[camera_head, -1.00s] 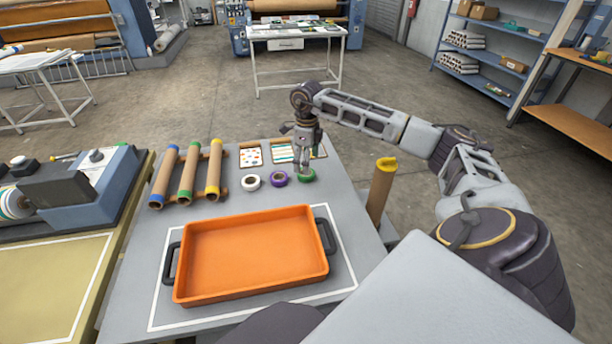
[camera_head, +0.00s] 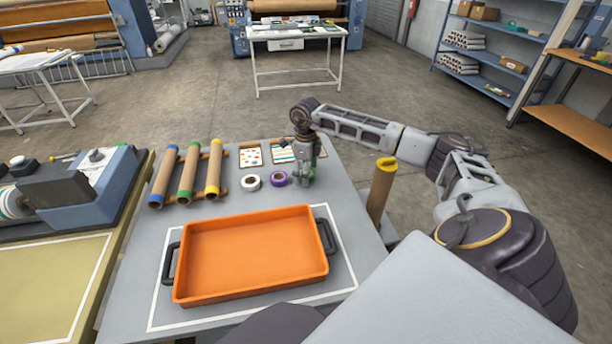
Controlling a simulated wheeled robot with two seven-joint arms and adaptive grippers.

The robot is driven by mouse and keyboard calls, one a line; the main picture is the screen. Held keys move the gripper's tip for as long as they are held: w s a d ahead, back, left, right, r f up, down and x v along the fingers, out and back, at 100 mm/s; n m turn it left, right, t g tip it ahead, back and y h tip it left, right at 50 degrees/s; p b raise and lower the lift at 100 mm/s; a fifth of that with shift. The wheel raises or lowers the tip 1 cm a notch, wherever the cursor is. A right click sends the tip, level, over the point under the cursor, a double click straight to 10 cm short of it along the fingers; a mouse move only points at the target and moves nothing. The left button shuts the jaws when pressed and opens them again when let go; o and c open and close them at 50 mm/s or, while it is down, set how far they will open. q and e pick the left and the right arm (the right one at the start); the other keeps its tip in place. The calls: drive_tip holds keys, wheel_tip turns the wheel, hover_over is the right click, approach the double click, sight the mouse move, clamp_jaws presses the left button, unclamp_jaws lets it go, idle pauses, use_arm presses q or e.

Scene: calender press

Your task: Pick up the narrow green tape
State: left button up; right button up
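My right gripper (camera_head: 303,177) points down at the right end of the row of tapes, low over the grey table. The narrow green tape is not clearly visible; its spot is behind or under the gripper. A little green shows at the gripper's right side, but I cannot tell whether it is the tape. Whether the fingers are open or shut on it is too small to tell. My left gripper is not in view.
Purple tape (camera_head: 278,178) and white tape (camera_head: 251,182) lie just left of the gripper. An orange tray (camera_head: 250,297) is in front. Several brown rolls (camera_head: 188,172) rest at left; an upright tube (camera_head: 381,190) stands at right. Patterned cards lie behind.

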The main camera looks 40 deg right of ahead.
drive_tip(key=shift+c, duration=0.4)
drive_tip(key=c, duration=0.9)
drive_tip(key=shift+c, duration=0.2)
drive_tip(key=shift+r, duration=0.6)
wheel_tip(320, 180, up, 8)
drive_tip(key=shift+f+p, duration=0.1)
drive_tip(key=shift+p, duration=0.2)
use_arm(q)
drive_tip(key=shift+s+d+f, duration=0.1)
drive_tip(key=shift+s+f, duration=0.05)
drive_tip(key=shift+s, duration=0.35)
use_arm(e)
drive_tip(key=shift+r, duration=0.55)
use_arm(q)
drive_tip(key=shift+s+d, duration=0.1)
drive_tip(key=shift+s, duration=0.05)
